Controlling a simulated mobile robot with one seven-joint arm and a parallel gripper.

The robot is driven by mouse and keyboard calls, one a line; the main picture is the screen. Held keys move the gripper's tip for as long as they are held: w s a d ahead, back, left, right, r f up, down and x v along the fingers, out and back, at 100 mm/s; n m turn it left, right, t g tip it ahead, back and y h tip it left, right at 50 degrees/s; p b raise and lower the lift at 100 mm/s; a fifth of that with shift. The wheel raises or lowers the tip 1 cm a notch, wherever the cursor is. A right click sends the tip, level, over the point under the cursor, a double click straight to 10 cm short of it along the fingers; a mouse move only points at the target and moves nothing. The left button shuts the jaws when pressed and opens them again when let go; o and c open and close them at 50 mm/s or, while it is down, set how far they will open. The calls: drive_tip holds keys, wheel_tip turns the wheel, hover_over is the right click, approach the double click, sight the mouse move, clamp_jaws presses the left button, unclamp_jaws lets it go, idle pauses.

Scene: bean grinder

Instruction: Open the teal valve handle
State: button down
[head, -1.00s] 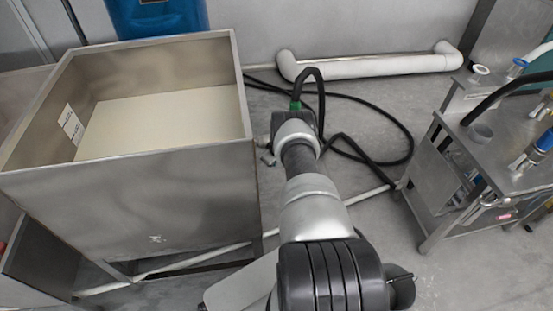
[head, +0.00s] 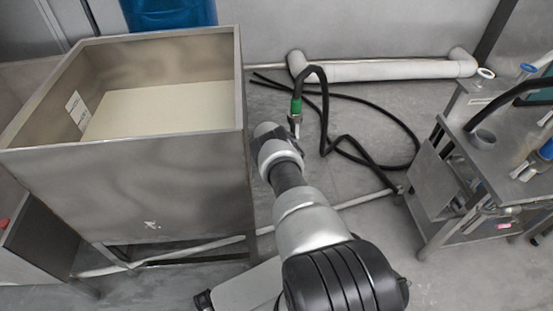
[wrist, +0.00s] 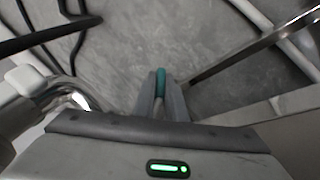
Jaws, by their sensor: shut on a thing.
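The teal valve handle (wrist: 160,76) shows in the wrist view as a short teal piece between the two fingers of my gripper (wrist: 160,88). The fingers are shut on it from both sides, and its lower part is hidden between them. In the head view my arm reaches to the right side of the steel bin, and its wrist hides the fingers and the teal handle.
The steel bin (head: 130,190) with pale contents stands left of my arm. A black hose (head: 322,105) with a green collar (head: 296,106) rises just beyond my wrist and loops over the floor. A steel table (head: 510,170) with fittings stands right.

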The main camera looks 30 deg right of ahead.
drive_tip(key=c, duration=1.8)
unclamp_jaws()
drive_tip(key=shift+s+d, duration=0.1)
drive_tip(key=shift+s, duration=0.05)
drive_tip(key=shift+c, duration=0.2)
drive_tip(key=shift+o, duration=0.2)
drive_tip(key=shift+r+p, duration=0.45)
drive_tip(key=shift+r, duration=0.1)
drive_tip(key=p+v, duration=0.7)
drive_tip(key=v, duration=0.9)
drive_tip(key=shift+s+a+p, duration=0.2)
drive_tip(key=shift+a+p, duration=0.05)
drive_tip(key=shift+p, duration=0.1)
drive_tip(key=shift+r, duration=0.1)
